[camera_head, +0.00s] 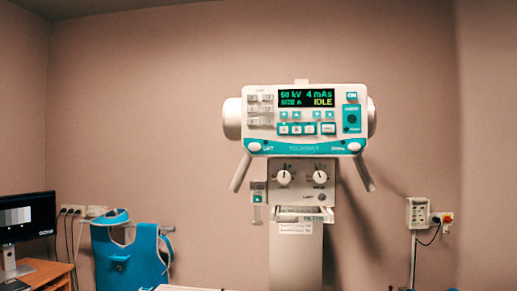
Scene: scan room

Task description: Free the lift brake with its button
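The machine head (300,162), white with teal trim, stands at the centre on a pale column (296,262). On the left of its lower teal band is a round white button (254,147) with a label beside it that seems to read LIFT. A similar white button (354,147) sits at the right end; its small label is hard to read. The display (306,97) reads 50 kV, 4 mAs, SIZE A and IDLE. Neither of my grippers is in view, and nothing covers the LIFT button.
Two grey handles slant down from the head, left (240,172) and right (363,172). Below are two knobs (284,178) and a filter slot (303,214). A monitor (27,218) on a wooden desk and a blue apron (128,255) stand left. A wall socket box (418,212) is right.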

